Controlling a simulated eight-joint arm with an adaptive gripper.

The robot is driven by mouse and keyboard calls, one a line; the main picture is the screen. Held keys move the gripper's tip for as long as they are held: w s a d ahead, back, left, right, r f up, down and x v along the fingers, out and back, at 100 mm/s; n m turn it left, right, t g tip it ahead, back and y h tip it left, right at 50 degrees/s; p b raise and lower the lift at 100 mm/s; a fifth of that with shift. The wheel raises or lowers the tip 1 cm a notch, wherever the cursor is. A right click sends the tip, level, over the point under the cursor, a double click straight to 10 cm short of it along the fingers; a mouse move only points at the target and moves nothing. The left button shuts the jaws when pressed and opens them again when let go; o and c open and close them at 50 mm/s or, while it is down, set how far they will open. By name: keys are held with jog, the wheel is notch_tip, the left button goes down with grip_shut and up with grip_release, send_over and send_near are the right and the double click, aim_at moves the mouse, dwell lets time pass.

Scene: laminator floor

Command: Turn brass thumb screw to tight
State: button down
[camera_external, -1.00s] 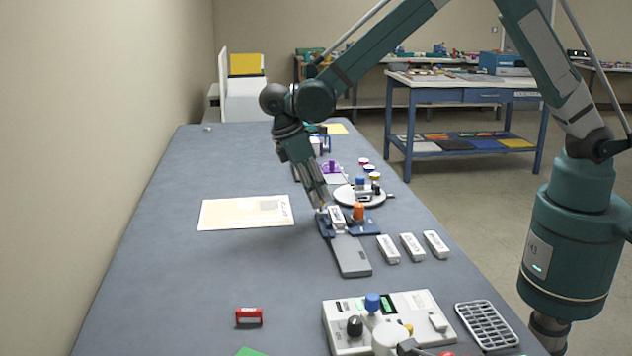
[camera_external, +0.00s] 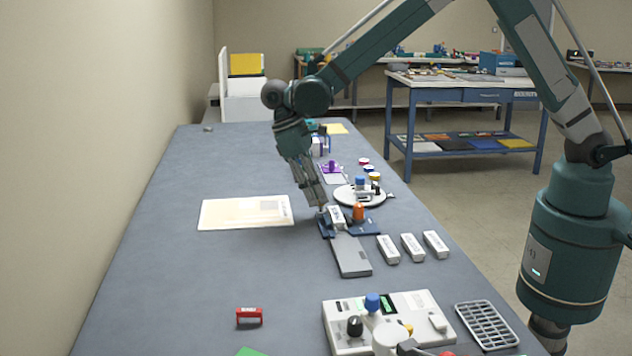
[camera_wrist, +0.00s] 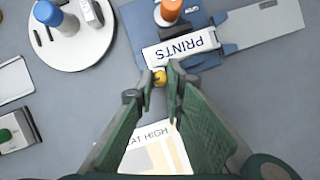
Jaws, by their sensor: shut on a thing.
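The brass thumb screw (camera_wrist: 159,77) shows as a small yellow-gold knob in the wrist view. It sits beside the white block marked PRINTS (camera_wrist: 181,47) on a blue fixture (camera_wrist: 204,20). My gripper (camera_wrist: 167,75) has its two fingertips closed around the screw, one on each side. In the external view my gripper (camera_external: 322,207) reaches down to the left edge of the blue fixture (camera_external: 362,225), and the screw is hidden behind the fingers. How far the screw is turned cannot be told.
An orange knob (camera_external: 358,212) stands on the fixture, and a grey plate (camera_external: 351,258) extends from it. A round white turntable (camera_external: 347,198) is just behind. Several white blocks (camera_external: 412,247) lie to the right. A printed sheet (camera_external: 245,212) lies left, with clear table around it.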

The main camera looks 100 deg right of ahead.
jog(key=c, duration=2.4)
grip_release()
jog(key=shift+o, duration=0.2)
jog(key=v, duration=1.2)
